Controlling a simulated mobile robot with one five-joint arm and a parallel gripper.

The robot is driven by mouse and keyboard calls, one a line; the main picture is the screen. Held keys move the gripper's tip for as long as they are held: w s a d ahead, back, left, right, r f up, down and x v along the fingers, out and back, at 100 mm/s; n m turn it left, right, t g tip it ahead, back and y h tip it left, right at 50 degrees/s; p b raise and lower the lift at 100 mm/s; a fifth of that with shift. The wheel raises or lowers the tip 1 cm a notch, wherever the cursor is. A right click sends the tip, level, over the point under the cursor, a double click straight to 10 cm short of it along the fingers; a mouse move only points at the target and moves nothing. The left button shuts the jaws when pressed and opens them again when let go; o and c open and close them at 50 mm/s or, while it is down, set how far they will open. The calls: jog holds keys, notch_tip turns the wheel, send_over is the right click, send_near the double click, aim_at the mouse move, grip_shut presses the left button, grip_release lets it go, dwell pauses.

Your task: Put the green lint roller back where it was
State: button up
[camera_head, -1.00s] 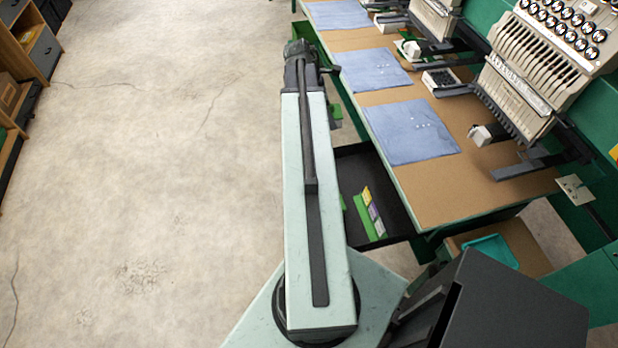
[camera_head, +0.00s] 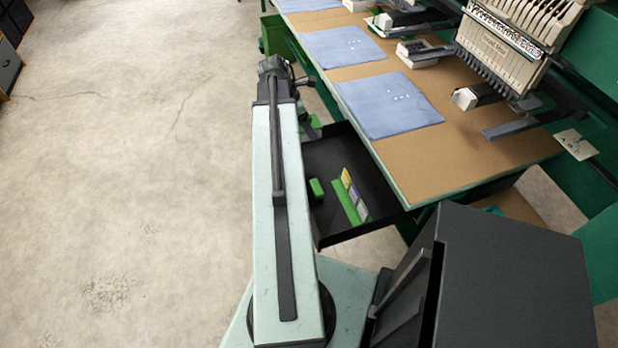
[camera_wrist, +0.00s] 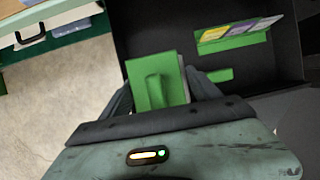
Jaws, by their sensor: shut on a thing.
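The green lint roller (camera_wrist: 152,80) is in my gripper (camera_wrist: 163,92) in the wrist view; it shows a flat green face with a raised green ridge and a pale side edge. The dark jaws are shut on its two sides. Behind it is an open black drawer (camera_wrist: 245,98), which also shows under the table in the head view (camera_head: 345,225). In the head view my arm hides most of the gripper; bits of green show beside its far end. Whether the roller is over the drawer floor or its edge, I cannot tell.
In the drawer are a green holder with coloured cards (camera_head: 349,202) and a small green block (camera_head: 316,188). Above is the brown worktable (camera_head: 440,160) with blue cloths (camera_head: 388,104) and embroidery machines (camera_head: 500,50). Open concrete floor (camera_head: 130,180) lies left.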

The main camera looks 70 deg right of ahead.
jog(key=x, duration=0.1)
jog(key=b+x, duration=0.1)
jog(key=x, duration=0.1)
jog(key=b+x, duration=0.1)
jog(key=shift+s+a+f, duration=0.15)
jog(key=shift+a+f, duration=0.1)
jog(key=shift+a, duration=0.05)
jog(key=shift+s, duration=0.1)
notch_tip(320, 180, down, 10)
jog(key=b, duration=1)
jog(key=shift+f, duration=0.15)
jog(key=shift+r, duration=0.3)
jog(key=shift+f, duration=0.25)
jog(key=o, duration=1.2)
jog(key=shift+r, duration=0.1)
